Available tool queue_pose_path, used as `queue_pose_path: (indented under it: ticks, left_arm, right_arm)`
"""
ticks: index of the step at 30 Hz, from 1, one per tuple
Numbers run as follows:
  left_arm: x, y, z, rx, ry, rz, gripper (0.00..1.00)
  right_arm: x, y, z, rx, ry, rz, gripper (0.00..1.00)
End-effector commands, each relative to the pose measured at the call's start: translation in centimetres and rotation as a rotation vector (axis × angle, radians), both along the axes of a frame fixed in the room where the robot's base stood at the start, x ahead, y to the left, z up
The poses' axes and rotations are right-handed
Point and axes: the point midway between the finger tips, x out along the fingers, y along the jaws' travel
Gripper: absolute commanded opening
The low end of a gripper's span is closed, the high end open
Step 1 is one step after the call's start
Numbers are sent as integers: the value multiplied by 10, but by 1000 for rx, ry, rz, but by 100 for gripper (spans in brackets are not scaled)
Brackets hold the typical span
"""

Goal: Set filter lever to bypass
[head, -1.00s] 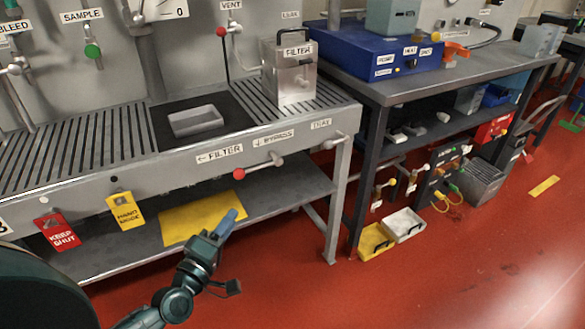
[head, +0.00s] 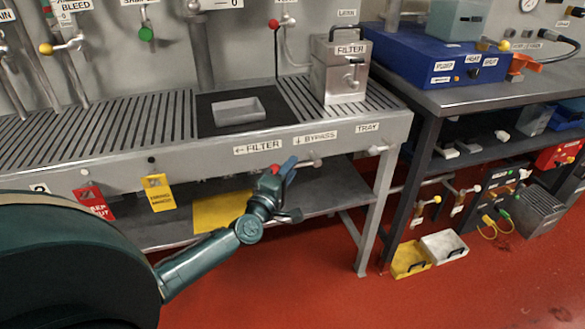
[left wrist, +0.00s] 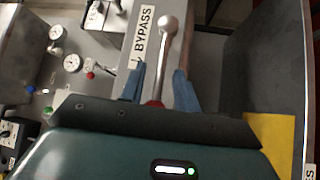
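The filter lever is a silver rod with a red knob (head: 275,169) on the front panel of the bench. It lies left of its pivot, under the FILTER label (head: 258,147), while the BYPASS label (head: 315,137) with a down arrow is further right. My left gripper (head: 288,168) is at the knob end of the lever. In the left wrist view, the silver lever (left wrist: 162,62) runs between the two blue fingers of my left gripper (left wrist: 158,85). The fingers are apart, with gaps on both sides of the rod. My right gripper is not in view.
A TRAY label (head: 367,128) and another lever are to the right on the same panel. Yellow (head: 159,193) and red (head: 95,203) tags hang at the left. The lower shelf (head: 320,200) is below my gripper.

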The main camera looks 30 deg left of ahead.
Motion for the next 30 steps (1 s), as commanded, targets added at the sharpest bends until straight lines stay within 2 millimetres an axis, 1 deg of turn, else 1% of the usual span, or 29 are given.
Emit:
queue_pose_path:
  ticks: [1, 3, 6, 14, 17, 26, 30]
  left_arm:
    - [6, 0, 0, 0, -1, 1, 32]
    - [11, 0, 1, 0, -1, 0, 32]
    - [16, 1, 2, 0, 1, -1, 32]
    - [17, 1, 2, 0, 1, -1, 32]
    - [16, 1, 2, 0, 1, -1, 25]
    - [16, 1, 2, 0, 1, -1, 0]
    - [16, 1, 2, 0, 1, -1, 0]
  right_arm:
    - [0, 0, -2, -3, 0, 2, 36]
    - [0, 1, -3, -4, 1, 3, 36]
    - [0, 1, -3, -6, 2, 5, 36]
    - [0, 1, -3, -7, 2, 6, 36]
    - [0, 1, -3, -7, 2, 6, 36]
    - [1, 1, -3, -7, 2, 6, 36]
    - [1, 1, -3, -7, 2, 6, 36]
